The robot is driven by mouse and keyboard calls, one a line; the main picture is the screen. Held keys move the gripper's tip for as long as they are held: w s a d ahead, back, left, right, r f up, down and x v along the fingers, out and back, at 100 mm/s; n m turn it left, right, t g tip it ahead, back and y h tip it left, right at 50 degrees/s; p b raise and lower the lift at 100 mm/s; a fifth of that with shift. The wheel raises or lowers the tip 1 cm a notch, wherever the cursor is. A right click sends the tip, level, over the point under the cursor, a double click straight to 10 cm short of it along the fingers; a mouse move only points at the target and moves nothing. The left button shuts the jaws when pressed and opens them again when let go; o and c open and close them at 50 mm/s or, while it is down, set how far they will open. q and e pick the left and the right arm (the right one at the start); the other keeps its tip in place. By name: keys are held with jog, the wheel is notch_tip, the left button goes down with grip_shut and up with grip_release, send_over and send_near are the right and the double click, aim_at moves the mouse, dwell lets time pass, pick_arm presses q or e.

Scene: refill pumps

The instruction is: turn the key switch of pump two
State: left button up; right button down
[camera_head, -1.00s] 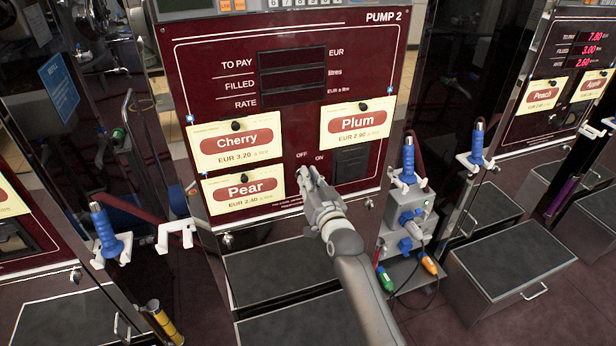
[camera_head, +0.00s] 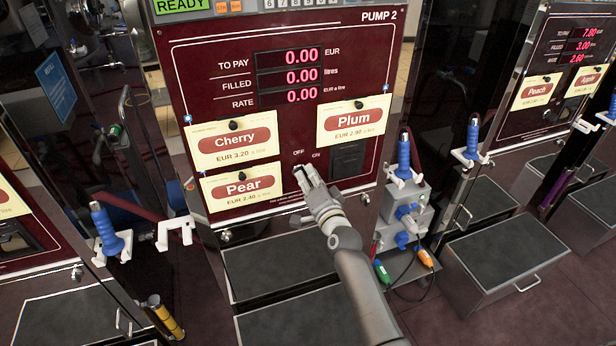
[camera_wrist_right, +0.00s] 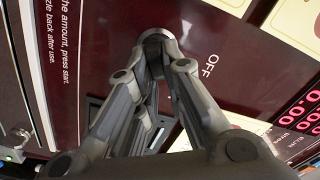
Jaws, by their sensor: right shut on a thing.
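Pump two (camera_head: 350,60) fills the middle of the head view, a dark red panel marked PUMP 2. Its display (camera_head: 290,77) is lit with 0.00 on three lines, and a green READY sign (camera_head: 181,5) shows at the top. The key switch (camera_wrist_right: 157,40) sits beside the OFF lettering in the right wrist view; a round metal collar shows, and the fingertips hide most of the key. My right gripper (camera_head: 306,176) reaches up to it below the OFF and ON marks. It is shut on the key. My left gripper is not in view.
Cherry (camera_head: 235,142), Plum (camera_head: 353,118) and Pear (camera_head: 243,187) cards hang on the panel around the switch. Right of the pump are a blue-handled nozzle (camera_head: 404,157) and a grey box (camera_head: 408,212) with blue plugs. A dark step box (camera_head: 508,253) stands farther right.

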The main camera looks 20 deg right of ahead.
dwell(0.4)
jog(key=c, duration=1.5)
grip_release()
jog(key=s, duration=1.2)
jog(key=shift+d, duration=0.2)
